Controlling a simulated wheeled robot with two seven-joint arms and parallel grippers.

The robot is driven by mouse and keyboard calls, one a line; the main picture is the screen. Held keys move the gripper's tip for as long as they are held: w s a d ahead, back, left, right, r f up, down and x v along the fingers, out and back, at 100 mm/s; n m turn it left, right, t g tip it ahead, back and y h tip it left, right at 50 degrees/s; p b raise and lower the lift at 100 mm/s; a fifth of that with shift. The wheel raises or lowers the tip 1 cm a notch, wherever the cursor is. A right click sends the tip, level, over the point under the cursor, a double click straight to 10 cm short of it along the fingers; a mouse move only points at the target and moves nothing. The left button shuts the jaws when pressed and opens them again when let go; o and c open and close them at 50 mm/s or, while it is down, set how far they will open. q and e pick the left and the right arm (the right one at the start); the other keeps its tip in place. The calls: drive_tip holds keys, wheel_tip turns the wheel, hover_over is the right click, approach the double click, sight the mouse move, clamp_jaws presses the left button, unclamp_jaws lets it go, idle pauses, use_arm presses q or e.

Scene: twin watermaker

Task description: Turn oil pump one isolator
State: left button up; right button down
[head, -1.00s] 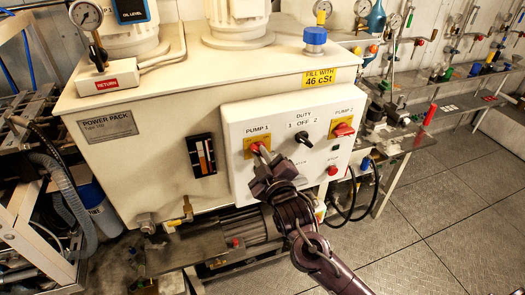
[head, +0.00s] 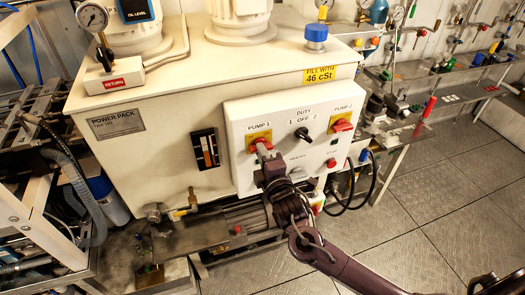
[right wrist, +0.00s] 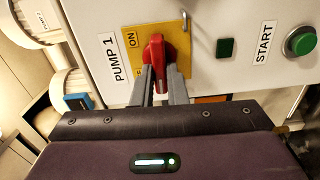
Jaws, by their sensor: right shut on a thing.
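The pump one isolator is a red rotary handle (head: 261,142) on a yellow plate, under the PUMP 1 label on the white control panel (head: 240,180). My right gripper (head: 264,153) reaches up to it from below. In the right wrist view, the red handle (right wrist: 153,58) sits between the two grey fingers of the right gripper (right wrist: 160,82), which are shut on it. The word ON shows on the plate beside the handle; the other marking is mostly hidden by the fingers.
The pump two isolator (head: 341,125), a black duty selector (head: 302,133) and a red stop button (head: 331,163) are on the same panel. A green start button (right wrist: 300,41) shows in the right wrist view. Open floor (head: 430,210) lies to the right.

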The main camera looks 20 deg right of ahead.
drive_tip(key=shift+n, duration=0.3)
idle(0.4)
drive_tip(key=c, duration=1.4)
unclamp_jaws()
drive_tip(key=shift+c, duration=0.2)
drive_tip(key=s+b, duration=0.2)
drive_tip(key=s, duration=0.5)
drive_tip(key=shift+s+b, duration=0.3)
drive_tip(key=shift+s, duration=0.1)
drive_tip(key=shift+d+f, duration=0.15)
